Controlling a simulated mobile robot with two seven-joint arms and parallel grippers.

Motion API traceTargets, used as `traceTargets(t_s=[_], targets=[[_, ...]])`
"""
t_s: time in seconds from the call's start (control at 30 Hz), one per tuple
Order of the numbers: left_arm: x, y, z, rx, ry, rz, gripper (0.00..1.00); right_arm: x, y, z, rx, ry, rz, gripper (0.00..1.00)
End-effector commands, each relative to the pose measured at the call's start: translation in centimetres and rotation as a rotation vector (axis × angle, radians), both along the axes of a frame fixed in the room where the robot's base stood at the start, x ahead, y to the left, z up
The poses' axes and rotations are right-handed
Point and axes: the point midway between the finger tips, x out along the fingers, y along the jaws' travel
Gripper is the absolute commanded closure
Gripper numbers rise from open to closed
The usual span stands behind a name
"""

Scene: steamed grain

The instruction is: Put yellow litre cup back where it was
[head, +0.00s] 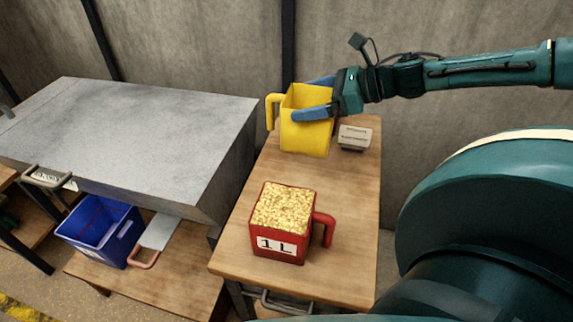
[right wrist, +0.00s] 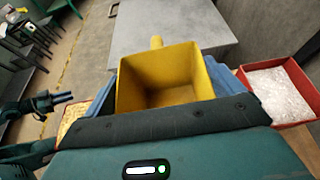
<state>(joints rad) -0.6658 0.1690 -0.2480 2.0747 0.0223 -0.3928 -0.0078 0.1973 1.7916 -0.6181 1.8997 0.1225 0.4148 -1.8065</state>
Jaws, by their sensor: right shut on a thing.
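The yellow litre cup (head: 306,137) is at the far end of the wooden table, upright, with its handle pointing left. My right gripper (head: 318,98) is shut on it, one blue finger across the near side. Whether its base touches the table cannot be told. In the right wrist view the cup (right wrist: 165,75) looks empty between the blue fingers.
A red cup (head: 278,248) marked 1 L, full of grain, stands nearer on the table (head: 345,215). A small grey sign (head: 354,138) is right of the yellow cup. A red container (right wrist: 283,93) of pale grain shows in the wrist view. A large grey block (head: 140,130) and blue bin (head: 98,232) are left.

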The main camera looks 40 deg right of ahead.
Motion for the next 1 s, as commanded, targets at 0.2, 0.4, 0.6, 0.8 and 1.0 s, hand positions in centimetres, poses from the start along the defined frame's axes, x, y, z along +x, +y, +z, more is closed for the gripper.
traceTargets(t_s=[0.2, 0.4, 0.6, 0.8, 1.0], targets=[[0.0, 0.0, 0.2, -0.001, 0.0, 0.001, 0.75, 0.0, 0.0, -1.3, 0.005, 0.002, -0.001, 0.71], [-0.1, 0.0, 0.3, 0.001, 0.005, 0.003, 0.75, 0.0, 0.1, -4.8, 0.004, 0.001, -0.001, 0.71], [-0.1, 0.1, 0.2, 0.002, 0.01, 0.005, 0.75, 0.0, 0.0, -6.8, 0.004, 0.001, -0.001, 0.71], [-0.2, 0.3, 0.0, 0.005, 0.015, 0.007, 0.75, 0.0, 0.0, -9.6, 0.002, -0.001, -0.002, 0.71], [-0.2, 0.3, -0.1, 0.006, 0.018, 0.007, 0.75, 0.0, 0.0, -10.0, -0.001, -0.001, 0.0, 0.71]])
